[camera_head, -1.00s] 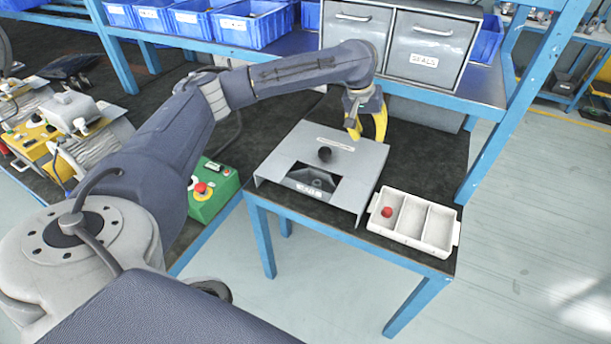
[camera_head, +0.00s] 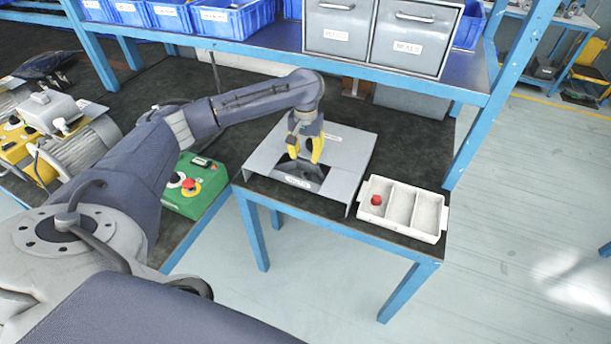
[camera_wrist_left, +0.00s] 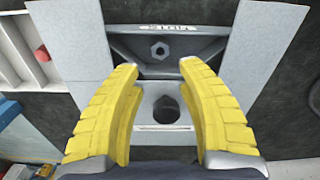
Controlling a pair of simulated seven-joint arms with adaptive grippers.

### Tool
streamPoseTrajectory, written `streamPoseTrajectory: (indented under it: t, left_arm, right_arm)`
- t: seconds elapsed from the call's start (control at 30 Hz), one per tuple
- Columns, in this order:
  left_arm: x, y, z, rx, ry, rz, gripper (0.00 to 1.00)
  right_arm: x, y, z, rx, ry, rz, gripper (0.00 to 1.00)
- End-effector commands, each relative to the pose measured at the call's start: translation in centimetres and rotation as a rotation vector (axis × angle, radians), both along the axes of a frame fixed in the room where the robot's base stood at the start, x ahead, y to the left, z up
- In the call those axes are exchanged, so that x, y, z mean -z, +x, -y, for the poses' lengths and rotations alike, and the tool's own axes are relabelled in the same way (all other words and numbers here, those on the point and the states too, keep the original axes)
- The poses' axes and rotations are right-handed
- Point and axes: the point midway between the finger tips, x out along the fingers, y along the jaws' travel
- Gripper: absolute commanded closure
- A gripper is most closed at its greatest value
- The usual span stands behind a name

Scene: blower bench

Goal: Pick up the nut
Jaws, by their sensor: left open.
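The nut (camera_wrist_left: 160,50) is a small grey hexagonal piece with a dark hole. It lies in the recess of a grey metal housing (camera_wrist_left: 252,60), close to a labelled edge, in the left wrist view. The housing (camera_head: 354,160) stands on the bench in the head view, where I cannot make out the nut clearly. My left gripper (camera_head: 304,158) is open and empty above the housing. In the wrist view its yellow fingers (camera_wrist_left: 160,68) point toward the recess, with the nut just beyond the gap between the tips. A dark round knob (camera_wrist_left: 166,108) shows between the fingers.
A white tray (camera_head: 441,222) with several compartments stands right of the housing, with a red piece (camera_head: 376,200) in its left compartment. A green control box (camera_head: 197,186) with a red button is at left. Grey drawers (camera_head: 410,45) and blue bins (camera_head: 228,18) sit on the shelf behind.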

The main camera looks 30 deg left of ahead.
Motion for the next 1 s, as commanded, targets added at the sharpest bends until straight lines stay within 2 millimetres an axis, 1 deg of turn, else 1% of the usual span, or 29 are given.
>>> streamPoseTrajectory:
  t: [0.03,0.2,0.33,0.57,0.8,0.9,1.0]
  left_arm:
    - [0.9,-0.1,0.1,-0.001,-0.002,-0.003,0.62]
    - [3.1,0.0,0.1,-0.001,-0.001,-0.002,0.62]
    - [4.0,0.0,0.1,0.000,-0.001,0.000,0.62]
    - [4.9,0.0,0.1,-0.001,-0.002,0.000,0.62]
    - [7.8,0.1,0.0,0.000,-0.002,-0.001,0.62]
    - [8.8,0.1,0.0,-0.001,-0.002,-0.001,0.62]
    - [9.3,0.2,-0.1,-0.001,-0.001,0.000,0.62]
  right_arm:
    - [0.0,0.0,0.0,0.000,0.000,0.000,0.56]
    - [0.0,0.0,0.0,0.000,0.000,0.000,0.56]
    - [0.0,0.0,0.0,0.000,0.000,-0.001,0.56]
    - [0.0,-0.1,0.0,0.000,0.000,-0.001,0.56]
    - [0.0,-0.1,0.0,0.000,0.000,-0.001,0.56]
    - [0.0,-0.1,0.0,0.000,0.000,-0.001,0.56]
    - [0.0,-0.1,0.0,0.000,0.000,-0.001,0.56]
